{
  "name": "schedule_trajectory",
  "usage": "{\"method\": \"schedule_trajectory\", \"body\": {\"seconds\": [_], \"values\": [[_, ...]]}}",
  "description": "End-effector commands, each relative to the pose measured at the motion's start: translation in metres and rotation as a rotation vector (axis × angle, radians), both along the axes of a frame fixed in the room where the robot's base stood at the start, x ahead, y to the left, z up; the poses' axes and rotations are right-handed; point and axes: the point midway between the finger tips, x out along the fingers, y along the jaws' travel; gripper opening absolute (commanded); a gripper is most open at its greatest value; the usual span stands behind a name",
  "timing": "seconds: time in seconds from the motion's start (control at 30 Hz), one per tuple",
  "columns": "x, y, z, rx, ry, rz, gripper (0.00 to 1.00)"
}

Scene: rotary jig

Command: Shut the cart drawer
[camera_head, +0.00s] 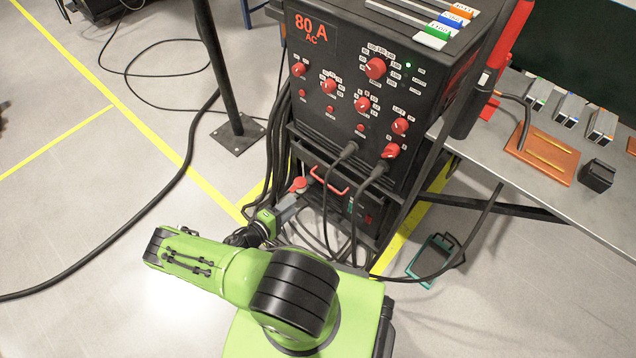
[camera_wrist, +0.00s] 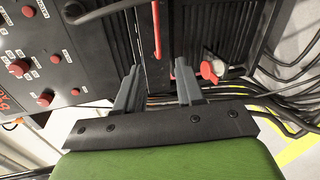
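The cart drawer (camera_head: 312,166) is a dark panel with a red bar handle (camera_head: 328,181), below the welding power unit. How far it stands out is hard to tell. In the wrist view the red handle (camera_wrist: 156,30) lies ahead, between the lines of the two fingers. My gripper (camera_head: 297,203) is low at the left of the cart front. In the wrist view my gripper (camera_wrist: 157,72) has its grey fingers apart with nothing between them. Whether a fingertip touches the drawer front cannot be told.
The power unit (camera_head: 345,100) has red knobs and two thick cables hanging past the drawer. A red cap (camera_head: 298,185) is beside the handle. A metal table (camera_head: 560,185) stands right, a black post (camera_head: 222,80) left. A green-framed item (camera_head: 432,258) lies on the floor.

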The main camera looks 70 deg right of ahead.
Motion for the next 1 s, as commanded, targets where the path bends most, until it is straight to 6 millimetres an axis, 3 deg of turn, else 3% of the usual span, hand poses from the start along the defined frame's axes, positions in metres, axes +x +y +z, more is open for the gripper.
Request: {"method": "schedule_trajectory", "body": {"seconds": [0.17,0.7,0.83,1.0], "values": [[-0.003,0.001,-0.002,-0.079,-0.088,-0.017,0.38],[-0.052,-0.112,-0.030,-0.076,-0.087,-0.017,0.38],[-0.059,-0.129,-0.033,-0.075,-0.087,-0.017,0.38],[-0.062,-0.136,-0.033,-0.075,-0.085,-0.014,0.38]]}}
